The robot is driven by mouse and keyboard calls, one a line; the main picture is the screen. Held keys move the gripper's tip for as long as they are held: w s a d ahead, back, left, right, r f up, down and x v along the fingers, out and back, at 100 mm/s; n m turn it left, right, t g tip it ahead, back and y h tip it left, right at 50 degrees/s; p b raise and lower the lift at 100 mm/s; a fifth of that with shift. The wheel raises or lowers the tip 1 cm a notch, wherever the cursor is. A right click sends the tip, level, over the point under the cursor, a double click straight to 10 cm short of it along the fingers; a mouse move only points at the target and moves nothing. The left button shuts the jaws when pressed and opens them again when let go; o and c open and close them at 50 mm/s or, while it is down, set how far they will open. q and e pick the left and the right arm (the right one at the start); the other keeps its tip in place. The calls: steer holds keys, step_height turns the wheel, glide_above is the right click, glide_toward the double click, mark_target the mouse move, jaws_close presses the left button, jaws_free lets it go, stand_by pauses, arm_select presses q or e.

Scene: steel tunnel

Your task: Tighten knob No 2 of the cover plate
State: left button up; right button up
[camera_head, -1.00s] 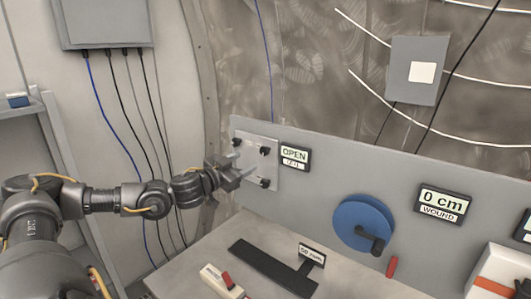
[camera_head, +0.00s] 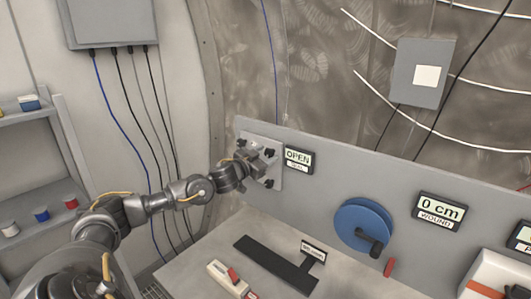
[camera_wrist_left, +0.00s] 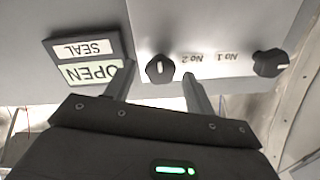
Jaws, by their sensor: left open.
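The cover plate (camera_head: 274,171) is a pale square plate on the grey panel, with dark knobs at its corners. In the left wrist view the plate (camera_wrist_left: 225,35) appears upside down, with the labels No 1 and No 2. Knob No 2 (camera_wrist_left: 160,69) is black with a white mark, beside its label. Knob No 1 (camera_wrist_left: 270,63) is at the right. My left gripper (camera_wrist_left: 157,74) is open, its fingers on either side of knob No 2; I cannot tell whether they touch it. In the head view my left gripper (camera_head: 262,162) covers part of the plate.
An OPEN / SEAL sign (camera_head: 298,159) is right of the plate. A blue reel (camera_head: 362,222) with a crank and a 0 cm sign (camera_head: 440,208) are further right. A black T-shaped piece (camera_head: 275,266) and a red-and-white item (camera_head: 231,278) lie on the bench.

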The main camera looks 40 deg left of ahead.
arm_select(q)
steer(key=shift+c, duration=0.4)
steer(key=c, duration=0.9)
